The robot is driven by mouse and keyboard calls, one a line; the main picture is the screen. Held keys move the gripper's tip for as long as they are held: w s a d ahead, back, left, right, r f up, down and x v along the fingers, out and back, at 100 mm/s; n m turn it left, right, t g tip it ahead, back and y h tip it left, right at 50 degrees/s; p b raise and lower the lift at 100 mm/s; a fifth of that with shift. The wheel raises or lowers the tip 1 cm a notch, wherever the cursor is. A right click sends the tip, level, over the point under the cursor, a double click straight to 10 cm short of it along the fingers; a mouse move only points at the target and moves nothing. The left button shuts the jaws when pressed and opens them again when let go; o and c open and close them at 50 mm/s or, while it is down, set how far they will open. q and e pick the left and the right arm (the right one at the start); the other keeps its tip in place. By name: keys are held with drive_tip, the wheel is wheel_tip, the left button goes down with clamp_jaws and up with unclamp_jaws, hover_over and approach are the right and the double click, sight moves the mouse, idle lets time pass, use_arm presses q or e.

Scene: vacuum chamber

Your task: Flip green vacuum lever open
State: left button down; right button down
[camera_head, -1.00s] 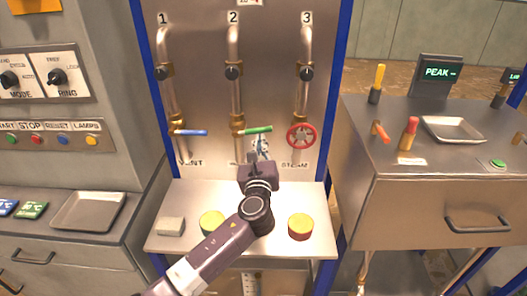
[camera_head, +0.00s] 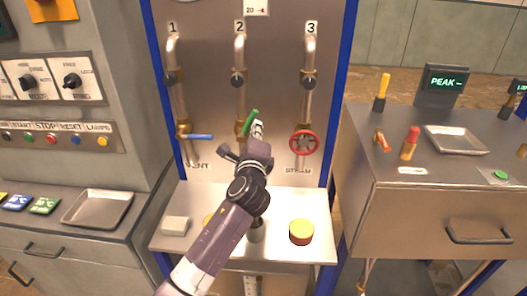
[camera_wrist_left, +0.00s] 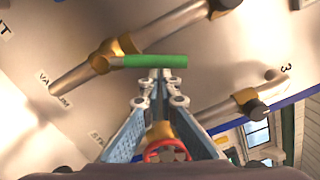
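The green lever (camera_head: 250,123) is on pipe 2, the middle pipe of the upright panel. It slants steeply up and to the right from its brass valve (camera_head: 241,130). My left gripper (camera_head: 257,128) is at the lever's right side, just below its free end. In the left wrist view the green lever (camera_wrist_left: 155,62) crosses right in front of my left fingertips (camera_wrist_left: 160,76). The fingertips are together and the lever is not seen between them; they look touching or nearly so. My right gripper is in neither view.
A blue lever (camera_head: 197,137) on pipe 1 is left of my gripper, and a red wheel (camera_head: 304,143) on pipe 3 is right. Below is a shelf (camera_head: 322,215) with a pale block (camera_head: 175,226) and a red-sided, yellow-topped puck (camera_head: 301,232).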

use_arm(q)
drive_tip(key=a+n, duration=0.1)
drive_tip(key=r+n, duration=0.1)
drive_tip(key=shift+a+n, duration=0.4)
drive_tip(key=shift+a+r+n+p, duration=0.25)
drive_tip(key=shift+a+n+p, duration=0.15)
drive_tip(key=shift+a+n, duration=0.7)
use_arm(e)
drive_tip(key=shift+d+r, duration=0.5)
use_arm(q)
drive_tip(key=shift+d+n, duration=0.25)
drive_tip(key=shift+n, duration=0.05)
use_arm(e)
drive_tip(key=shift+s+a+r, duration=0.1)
